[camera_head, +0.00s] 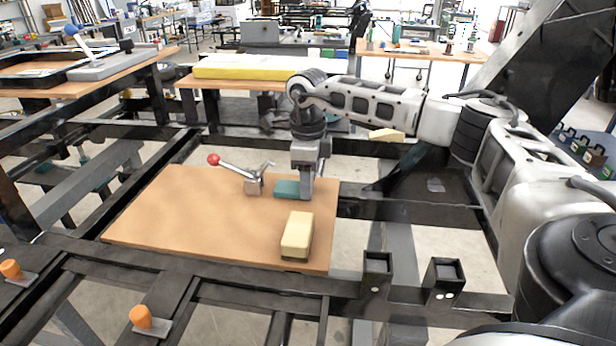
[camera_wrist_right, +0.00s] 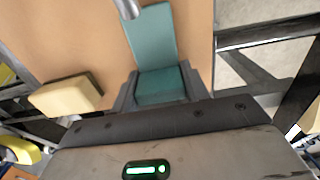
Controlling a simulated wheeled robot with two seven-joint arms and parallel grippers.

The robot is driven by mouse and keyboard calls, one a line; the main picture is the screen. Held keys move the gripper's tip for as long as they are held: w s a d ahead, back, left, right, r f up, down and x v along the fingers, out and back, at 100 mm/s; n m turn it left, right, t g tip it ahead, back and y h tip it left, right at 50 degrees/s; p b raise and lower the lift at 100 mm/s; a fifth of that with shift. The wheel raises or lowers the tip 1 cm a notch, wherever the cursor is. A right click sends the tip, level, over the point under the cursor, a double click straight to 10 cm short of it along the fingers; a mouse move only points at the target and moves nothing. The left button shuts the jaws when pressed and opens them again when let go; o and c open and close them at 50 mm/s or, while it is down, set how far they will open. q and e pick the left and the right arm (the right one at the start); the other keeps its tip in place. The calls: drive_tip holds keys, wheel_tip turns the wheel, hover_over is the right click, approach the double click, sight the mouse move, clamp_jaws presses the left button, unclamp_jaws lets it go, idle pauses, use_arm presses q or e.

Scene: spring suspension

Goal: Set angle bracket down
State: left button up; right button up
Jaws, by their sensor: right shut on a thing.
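The angle bracket (camera_head: 287,188) is teal and sits at the right part of the brown board (camera_head: 190,215). My right gripper (camera_head: 306,192) comes down from above and is shut on the bracket's near part. In the right wrist view the bracket (camera_wrist_right: 152,38) shows one flange reaching away from the gripper (camera_wrist_right: 160,97) and one between the fingers. The bracket appears low at the board; whether it fully rests on it I cannot tell. My left gripper is not in view.
A toggle clamp (camera_head: 254,184) with a red knob stands just left of the bracket. Its rod tip (camera_wrist_right: 129,8) shows beside the far flange. A cream block (camera_head: 297,234) lies near the board's front right edge. The board's left half is clear. Black frame beams surround it.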

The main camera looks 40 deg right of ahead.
drive_tip(key=shift+f, duration=0.2)
drive_tip(key=o, duration=1.2)
wheel_tip(320, 180, up, 12)
drive_tip(key=shift+r, duration=0.25)
